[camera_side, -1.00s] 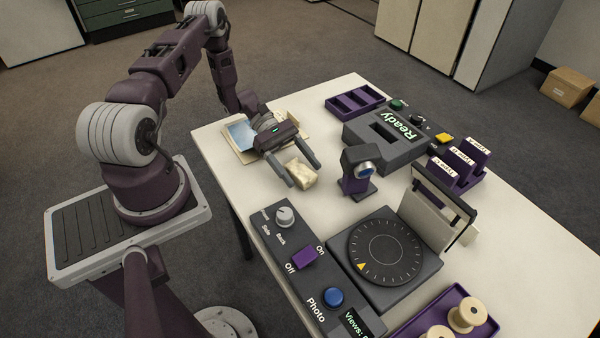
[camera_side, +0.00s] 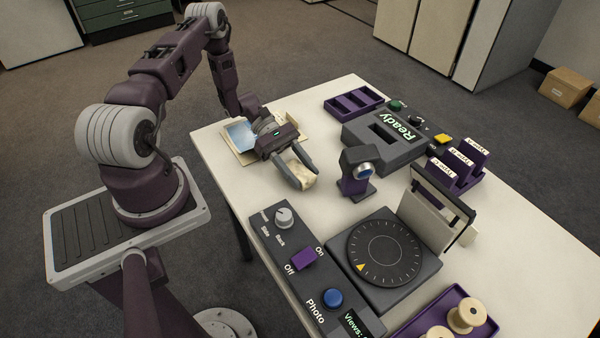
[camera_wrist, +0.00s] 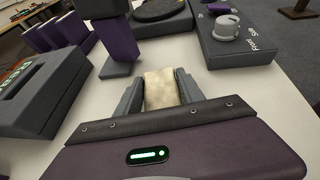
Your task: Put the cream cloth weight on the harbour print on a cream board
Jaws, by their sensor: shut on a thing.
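The cream cloth weight (camera_side: 303,178) is a small mottled cream block on the white table. My gripper (camera_side: 303,175) is shut on it, with one finger on each side. In the wrist view the weight (camera_wrist: 162,88) shows between the two grey fingers. I cannot tell whether it still touches the table. The harbour print on its cream board (camera_side: 240,134) lies at the table's far left corner, behind my gripper. The print shows blue, and my gripper and wrist hide part of it. The print is not in the wrist view.
A purple post with a lens (camera_side: 357,172) stands close to the right of the weight. A control panel (camera_side: 284,240) and a turntable (camera_side: 388,250) are in front. A grey "Ready" device (camera_side: 385,138) and a purple divided tray (camera_side: 354,103) are behind. Bare table surrounds the weight.

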